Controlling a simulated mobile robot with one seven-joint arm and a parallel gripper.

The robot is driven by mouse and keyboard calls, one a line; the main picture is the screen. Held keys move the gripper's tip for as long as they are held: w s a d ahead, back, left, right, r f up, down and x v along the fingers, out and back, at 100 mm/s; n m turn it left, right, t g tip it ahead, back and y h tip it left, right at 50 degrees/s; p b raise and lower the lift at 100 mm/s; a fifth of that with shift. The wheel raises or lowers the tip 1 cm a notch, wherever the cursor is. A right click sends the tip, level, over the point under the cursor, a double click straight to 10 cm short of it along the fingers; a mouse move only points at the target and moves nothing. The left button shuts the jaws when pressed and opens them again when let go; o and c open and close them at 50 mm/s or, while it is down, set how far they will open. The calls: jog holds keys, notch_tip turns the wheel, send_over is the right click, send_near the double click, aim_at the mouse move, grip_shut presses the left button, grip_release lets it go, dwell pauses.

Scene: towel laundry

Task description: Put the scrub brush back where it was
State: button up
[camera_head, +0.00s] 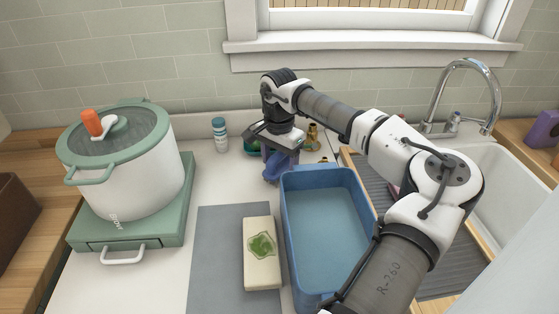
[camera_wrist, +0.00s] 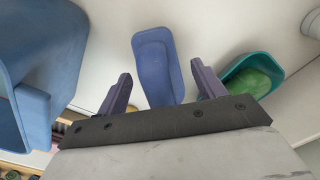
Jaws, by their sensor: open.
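A blue, rounded, elongated object, which looks like the scrub brush (camera_head: 280,167), is at the counter's back, beside the blue basin's far left corner. In the wrist view the brush (camera_wrist: 158,66) lies between the two purple fingers of my gripper (camera_wrist: 161,72), with gaps on both sides. My gripper (camera_head: 273,152) points down over it in the head view and is open. The brush's near end is hidden behind the gripper's body, and no bristles show.
The blue basin (camera_head: 288,232) stands close to the right. A teal dish (camera_wrist: 236,68) holding a green item is just beside the right finger. A bottle (camera_head: 220,134), a pot (camera_head: 130,170) and a sponge-like block (camera_head: 262,272) on a grey mat (camera_head: 215,270) are to the left.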

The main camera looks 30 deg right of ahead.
notch_tip(320, 180, up, 12)
jog(key=shift+r+b, duration=0.2)
jog(key=shift+b, duration=0.85)
jog(key=shift+f, duration=0.1)
